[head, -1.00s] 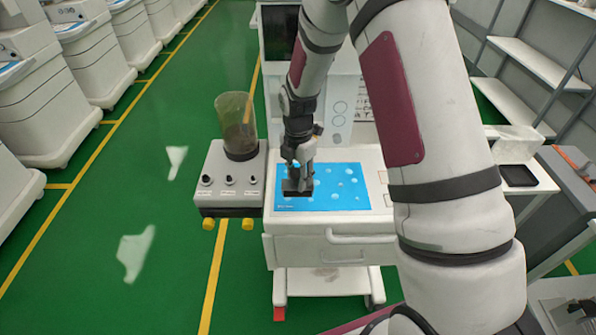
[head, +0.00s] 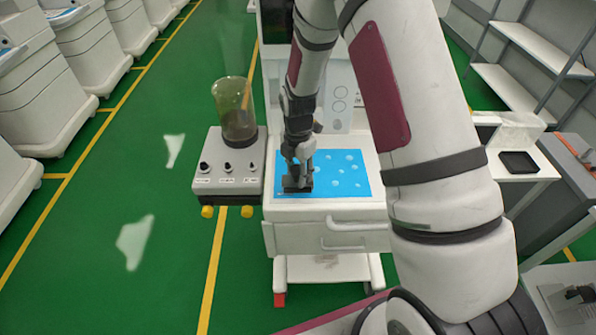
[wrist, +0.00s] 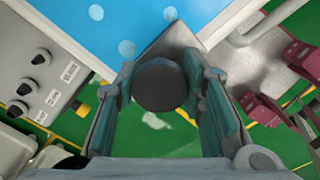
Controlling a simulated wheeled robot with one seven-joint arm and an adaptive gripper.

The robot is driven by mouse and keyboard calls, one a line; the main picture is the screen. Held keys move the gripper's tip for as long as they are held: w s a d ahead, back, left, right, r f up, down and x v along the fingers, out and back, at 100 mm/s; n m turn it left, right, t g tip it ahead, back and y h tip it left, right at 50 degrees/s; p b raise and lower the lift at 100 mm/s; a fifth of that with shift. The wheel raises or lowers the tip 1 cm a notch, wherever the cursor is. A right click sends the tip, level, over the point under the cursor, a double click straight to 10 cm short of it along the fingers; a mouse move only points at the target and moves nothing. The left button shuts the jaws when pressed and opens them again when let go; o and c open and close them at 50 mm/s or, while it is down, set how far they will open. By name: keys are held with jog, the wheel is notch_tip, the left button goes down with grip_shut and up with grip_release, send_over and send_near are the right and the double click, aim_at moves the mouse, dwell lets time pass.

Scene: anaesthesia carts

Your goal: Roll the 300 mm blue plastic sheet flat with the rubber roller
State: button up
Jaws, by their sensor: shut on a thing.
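The blue plastic sheet (head: 345,182) lies on the white cart top and has several pale round spots, seen mostly to the right of my gripper. My gripper (head: 299,165) points down over the sheet's front left part. It is shut on the rubber roller (head: 297,187), a dark block low at the sheet, near its front edge. Whether the roller presses on the sheet I cannot tell. In the wrist view the roller's dark round top (wrist: 158,88) sits between my teal-padded fingers, with the sheet (wrist: 130,22) beyond it. My gripper hides part of the sheet.
A grey box with knobs (head: 228,168) and a clear dark-tinted canister (head: 236,110) adjoin the cart's left side. A screen and panel stand behind the sheet. A drawer front (head: 335,236) is below. A black tray (head: 519,163) is on the right; shelves stand beyond.

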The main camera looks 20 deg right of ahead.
jog(key=shift+f, duration=0.55)
dwell(0.8)
jog(key=shift+w+d+b, duration=0.1)
jog(key=shift+w+b, duration=0.3)
jog(key=shift+w+d+b, duration=0.3)
jog(key=shift+w+b, duration=0.25)
jog(key=shift+w, duration=0.3)
jog(key=shift+w+d+b, duration=0.25)
jog(key=shift+w+b, duration=0.25)
jog(key=shift+w, duration=0.35)
jog(key=shift+w+d+f+b, duration=0.1)
jog(key=shift+w+d+b, duration=0.1)
jog(key=shift+w+b, duration=0.2)
jog(key=shift+w+d+b, duration=0.15)
jog(key=shift+w+b, duration=0.1)
jog(key=shift+w, duration=0.25)
jog(key=shift+w+d+b, duration=0.35)
jog(key=shift+w+b, duration=0.35)
jog(key=shift+w, duration=0.35)
jog(key=shift+w+d+b, duration=0.3)
jog(key=shift+w+b, duration=0.4)
jog(key=shift+w, duration=0.35)
jog(key=shift+w+d+b, duration=0.35)
jog(key=shift+w+b, duration=0.35)
jog(key=shift+w, duration=0.35)
